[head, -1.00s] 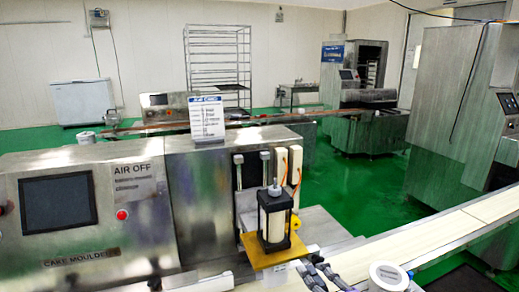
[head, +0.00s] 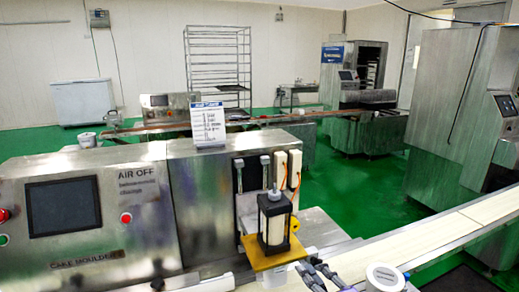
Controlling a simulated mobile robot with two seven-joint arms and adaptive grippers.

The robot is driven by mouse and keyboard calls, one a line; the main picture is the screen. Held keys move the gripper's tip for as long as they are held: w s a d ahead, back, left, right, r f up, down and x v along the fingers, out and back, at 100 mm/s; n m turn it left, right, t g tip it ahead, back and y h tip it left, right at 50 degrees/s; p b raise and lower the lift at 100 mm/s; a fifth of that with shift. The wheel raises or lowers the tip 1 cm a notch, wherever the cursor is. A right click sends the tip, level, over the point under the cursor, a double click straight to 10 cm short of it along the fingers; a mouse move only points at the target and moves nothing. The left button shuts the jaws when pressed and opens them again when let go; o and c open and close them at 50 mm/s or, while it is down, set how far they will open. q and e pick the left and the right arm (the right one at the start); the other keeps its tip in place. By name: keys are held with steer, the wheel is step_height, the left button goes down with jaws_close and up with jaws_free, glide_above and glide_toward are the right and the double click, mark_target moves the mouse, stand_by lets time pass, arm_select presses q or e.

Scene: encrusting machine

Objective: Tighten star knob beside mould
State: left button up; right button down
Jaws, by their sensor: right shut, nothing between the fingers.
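The mould (head: 273,224) is a black frame around a pale block, with a grey cap on top. It stands upright on a yellow plate (head: 262,258) at the right end of the cake moulder. A small yellow knob (head: 295,224) shows just right of the mould, partly hidden behind it; its star shape is too small to make out. My right gripper (head: 312,268) is at the bottom, below and slightly right of the knob, apart from it. It is shut and empty. My left gripper is out of view.
The cake moulder's steel body (head: 214,190) fills the left, with a dark screen (head: 63,206). A pale conveyor belt (head: 425,240) runs along the right of the gripper. A steel shelf lies behind the mould. Green floor is open beyond.

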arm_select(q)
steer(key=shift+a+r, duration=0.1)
arm_select(e)
steer(key=shift+r, duration=0.1)
steer(key=shift+s+a+r+p, duration=0.1)
steer(key=shift+a+r+p, duration=0.05)
steer(key=shift+a+p, duration=0.15)
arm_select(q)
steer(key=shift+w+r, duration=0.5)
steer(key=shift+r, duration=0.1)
arm_select(e)
steer(key=v, duration=0.6)
